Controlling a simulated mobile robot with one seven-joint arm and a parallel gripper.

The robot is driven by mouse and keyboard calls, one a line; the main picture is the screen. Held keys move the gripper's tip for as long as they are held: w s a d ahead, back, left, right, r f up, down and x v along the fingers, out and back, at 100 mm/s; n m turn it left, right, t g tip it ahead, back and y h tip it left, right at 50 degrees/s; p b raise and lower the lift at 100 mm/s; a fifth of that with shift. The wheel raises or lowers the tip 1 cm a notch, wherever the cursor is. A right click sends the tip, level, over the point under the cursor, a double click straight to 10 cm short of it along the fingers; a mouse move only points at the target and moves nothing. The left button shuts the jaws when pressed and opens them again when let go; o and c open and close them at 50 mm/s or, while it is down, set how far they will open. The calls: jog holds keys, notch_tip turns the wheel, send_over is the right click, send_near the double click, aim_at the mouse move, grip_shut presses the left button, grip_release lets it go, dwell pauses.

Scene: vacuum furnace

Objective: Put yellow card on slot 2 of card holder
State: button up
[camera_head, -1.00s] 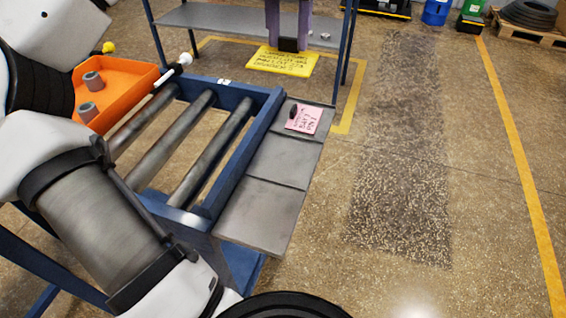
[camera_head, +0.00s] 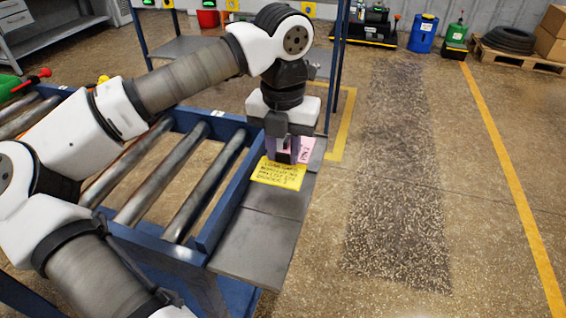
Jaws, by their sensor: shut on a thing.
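The yellow card (camera_head: 278,174), with handwritten lines, hangs just below my gripper (camera_head: 284,158). The gripper points down and its fingers are shut on the card's far edge. The card is over the grey ledge (camera_head: 252,246) beside the rollers, nearer than the pink card (camera_head: 306,147). I cannot tell whether the yellow card touches the ledge. The pink card is partly hidden behind the gripper. The ledge is split into flat panels by seams; no slot numbers are readable.
A blue-framed roller conveyor (camera_head: 158,176) runs along the ledge's left side. A blue post (camera_head: 334,65) stands just beyond the ledge. The floor to the right is open, with a yellow line (camera_head: 511,176). Drums and a pallet are far back.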

aim_at(283, 156)
jog(key=shift+f, duration=2.05)
jog(key=shift+f, duration=0.2)
jog(key=o, duration=0.9)
jog(key=shift+r, duration=0.1)
jog(key=shift+o, duration=0.2)
jog(key=shift+r, duration=0.1)
notch_tip(283, 156, up, 12)
jog(key=shift+r, duration=0.1)
jog(key=shift+s, duration=0.1)
